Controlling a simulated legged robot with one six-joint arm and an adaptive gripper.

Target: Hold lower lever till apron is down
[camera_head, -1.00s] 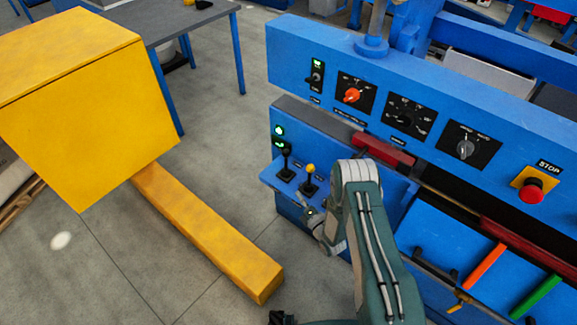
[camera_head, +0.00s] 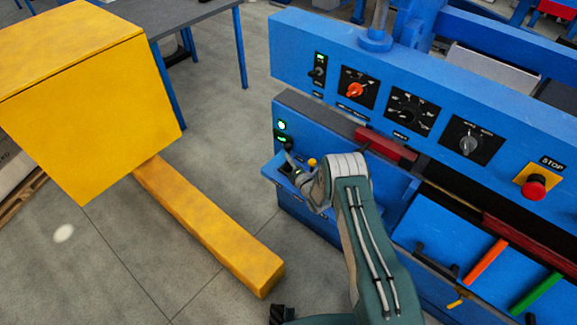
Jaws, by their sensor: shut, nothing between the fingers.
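Two small levers stand on a blue shelf (camera_head: 268,169) at the left end of the blue machine. The right one has a yellow knob (camera_head: 312,162), partly hidden behind my arm. The left, black-topped one is mostly hidden by my gripper (camera_head: 292,162), which is shut and empty at that spot. I cannot tell whether my gripper touches or pushes this lever. The lever labels are too small to read, so I cannot tell which is the lower lever. I cannot surely pick out the apron on the machine front.
Two green lights (camera_head: 281,126) glow above the levers. The panel carries an orange knob (camera_head: 355,90), a grey knob (camera_head: 468,145) and a red stop button (camera_head: 534,188). A yellow box (camera_head: 90,105) and a yellow beam (camera_head: 205,225) stand left.

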